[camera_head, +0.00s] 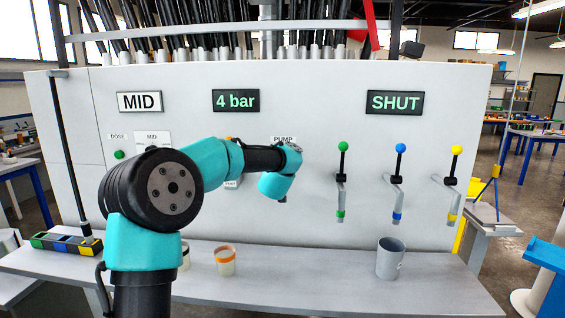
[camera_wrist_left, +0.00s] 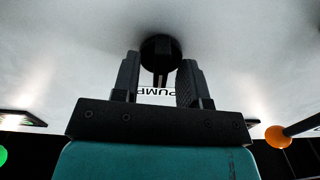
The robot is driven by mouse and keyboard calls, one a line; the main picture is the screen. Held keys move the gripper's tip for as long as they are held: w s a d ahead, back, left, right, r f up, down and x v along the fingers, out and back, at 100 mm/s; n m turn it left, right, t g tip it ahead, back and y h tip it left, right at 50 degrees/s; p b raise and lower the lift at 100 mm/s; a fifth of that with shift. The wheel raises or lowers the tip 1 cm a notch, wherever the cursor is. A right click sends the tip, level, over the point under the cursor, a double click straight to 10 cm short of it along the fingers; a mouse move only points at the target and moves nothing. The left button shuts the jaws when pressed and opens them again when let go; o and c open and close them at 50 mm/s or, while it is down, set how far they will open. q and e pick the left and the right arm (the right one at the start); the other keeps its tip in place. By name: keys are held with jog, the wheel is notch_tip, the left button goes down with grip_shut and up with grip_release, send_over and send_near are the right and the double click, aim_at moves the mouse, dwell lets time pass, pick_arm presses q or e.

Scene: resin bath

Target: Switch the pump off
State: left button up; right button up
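The white PUMP label (camera_head: 283,139) is on the grey panel, partly behind my left gripper in the head view. It also shows upside down between the fingers in the left wrist view (camera_wrist_left: 156,92). A round black knob (camera_wrist_left: 160,47) sits on the panel at the fingertips of my left gripper (camera_wrist_left: 159,66). The fingers are apart, one on each side of the knob's near end; I cannot tell whether they touch it. My right gripper is not in view.
Three levers with green (camera_head: 343,146), blue (camera_head: 400,148) and yellow (camera_head: 457,150) balls are right of the gripper. Displays read MID (camera_head: 139,102), 4 bar (camera_head: 236,101) and SHUT (camera_head: 395,102). A grey cup (camera_head: 390,260) and an orange-banded cup (camera_head: 225,262) stand on the ledge below.

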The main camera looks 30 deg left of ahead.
pick_arm(q)
jog(key=shift+w+a, duration=0.15)
jog(key=shift+w, duration=0.15)
jog(key=shift+c, duration=0.2)
grip_shut()
